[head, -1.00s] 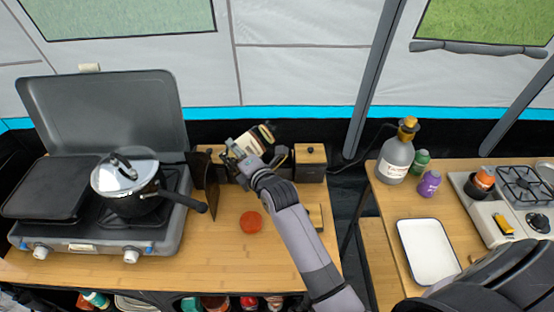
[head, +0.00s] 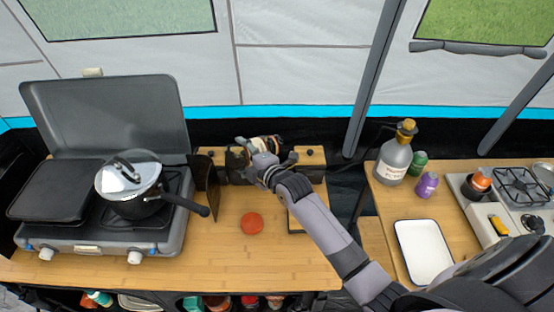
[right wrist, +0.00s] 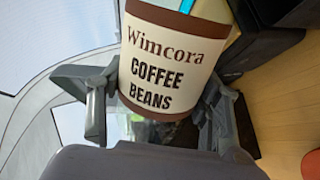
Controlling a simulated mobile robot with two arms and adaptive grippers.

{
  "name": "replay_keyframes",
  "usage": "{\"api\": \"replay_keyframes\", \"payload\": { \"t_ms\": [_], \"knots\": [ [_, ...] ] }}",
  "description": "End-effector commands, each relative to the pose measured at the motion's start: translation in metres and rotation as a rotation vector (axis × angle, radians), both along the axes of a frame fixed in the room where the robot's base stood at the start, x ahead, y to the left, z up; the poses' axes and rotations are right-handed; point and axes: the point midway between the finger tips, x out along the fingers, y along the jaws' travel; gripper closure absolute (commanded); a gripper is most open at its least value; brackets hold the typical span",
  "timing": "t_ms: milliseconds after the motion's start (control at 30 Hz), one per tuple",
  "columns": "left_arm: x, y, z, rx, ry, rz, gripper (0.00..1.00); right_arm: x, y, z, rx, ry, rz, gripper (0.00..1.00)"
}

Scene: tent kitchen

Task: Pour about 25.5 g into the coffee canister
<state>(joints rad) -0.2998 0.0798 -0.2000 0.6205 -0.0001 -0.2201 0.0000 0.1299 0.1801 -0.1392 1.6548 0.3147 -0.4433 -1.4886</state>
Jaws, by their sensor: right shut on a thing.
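My right gripper (head: 266,160) is shut on a container labelled "Wimcora Coffee Beans" (right wrist: 165,62), above the back of the left wooden counter. The container is white with brown bands; in the head view its visible part (head: 268,142) looks strongly tilted, partly hidden by the gripper. In the right wrist view the gripper's fingers (right wrist: 160,112) lie on both sides of it. Its mouth and contents are not clearly visible. I cannot make out a separate coffee canister. My left gripper is not in view.
Dark boxes with wooden tops (head: 311,153) stand behind the gripper. An orange-red round thing (head: 252,223) lies on the counter. A stove with a lidded pot (head: 135,190) is left. A bottle (head: 394,158) and white tray (head: 424,252) stand on the right table.

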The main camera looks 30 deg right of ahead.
Motion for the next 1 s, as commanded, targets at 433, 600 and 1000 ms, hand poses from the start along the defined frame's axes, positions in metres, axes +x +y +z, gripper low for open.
{"api": "replay_keyframes", "payload": {
  "t_ms": [433,600,1000],
  "knots": [
    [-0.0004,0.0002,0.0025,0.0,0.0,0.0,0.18,0.0005,-0.0015,0.0051,0.036,0.004,0.0,0.8],
    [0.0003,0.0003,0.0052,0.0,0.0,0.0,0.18,0.0007,-0.0021,0.0083,0.046,0.004,0.001,0.8],
    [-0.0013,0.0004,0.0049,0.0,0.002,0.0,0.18,0.0009,-0.0036,0.0091,0.07,0.009,0.0,0.8]
  ]
}}
